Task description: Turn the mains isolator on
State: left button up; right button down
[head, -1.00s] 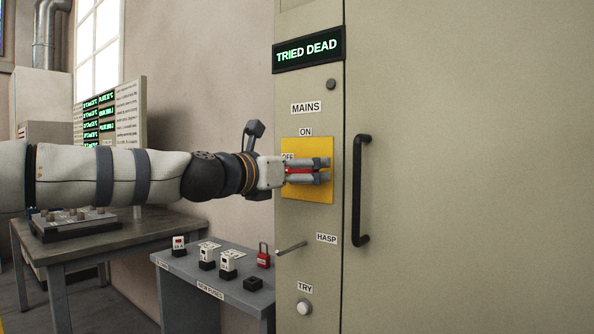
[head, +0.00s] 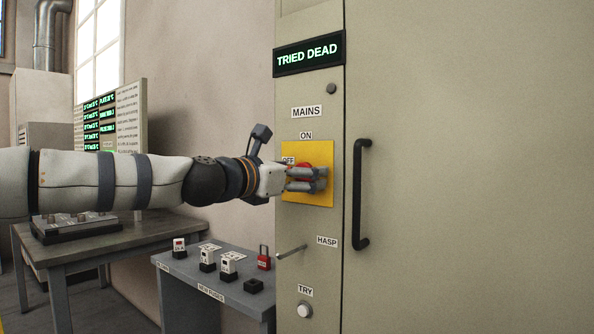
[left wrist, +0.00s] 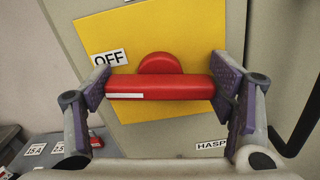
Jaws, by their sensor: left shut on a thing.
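The mains isolator is a red rotary handle (head: 303,169) on a yellow plate (head: 317,195), set in the beige cabinet front under the labels MAINS and ON. My left gripper (head: 322,179) is at the plate and its fingers hide most of the handle in the head view. In the left wrist view the red handle (left wrist: 160,87) lies between the two finger pads of my left gripper (left wrist: 165,85), which is shut on its ends. The handle's white-marked end is at the left, just below the OFF label (left wrist: 110,58). My right gripper is not in view.
A display (head: 308,54) above reads TRIED DEAD. A black door handle (head: 361,193) is right of the plate. Below are a hasp rod (head: 291,250) and a TRY button (head: 304,309). A small grey table (head: 222,283) holds a red padlock (head: 264,258) and several small blocks.

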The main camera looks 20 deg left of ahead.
pick_arm(q)
jog(key=m, duration=0.3)
jog(key=shift+r+m+p, duration=0.1)
jog(key=shift+m+p, duration=0.2)
jog(key=shift+m, duration=0.1)
jog(key=m, duration=0.4)
jog(key=shift+s+d+m+p, duration=0.1)
jog(key=shift+m+p, duration=0.2)
jog(key=shift+p, duration=0.05)
jog(key=m, duration=0.3)
jog(key=shift+f+m+p, duration=0.15)
jog(key=shift+m+p, duration=0.05)
jog(key=shift+m, duration=0.85)
jog(key=shift+f+m+p, duration=0.1)
jog(key=shift+m+p, duration=0.1)
jog(key=shift+m, duration=0.85)
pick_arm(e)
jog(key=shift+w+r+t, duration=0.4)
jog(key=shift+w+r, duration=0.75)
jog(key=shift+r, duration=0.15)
pick_arm(q)
jog(key=o, duration=1.2)
jog(key=shift+c, duration=0.2)
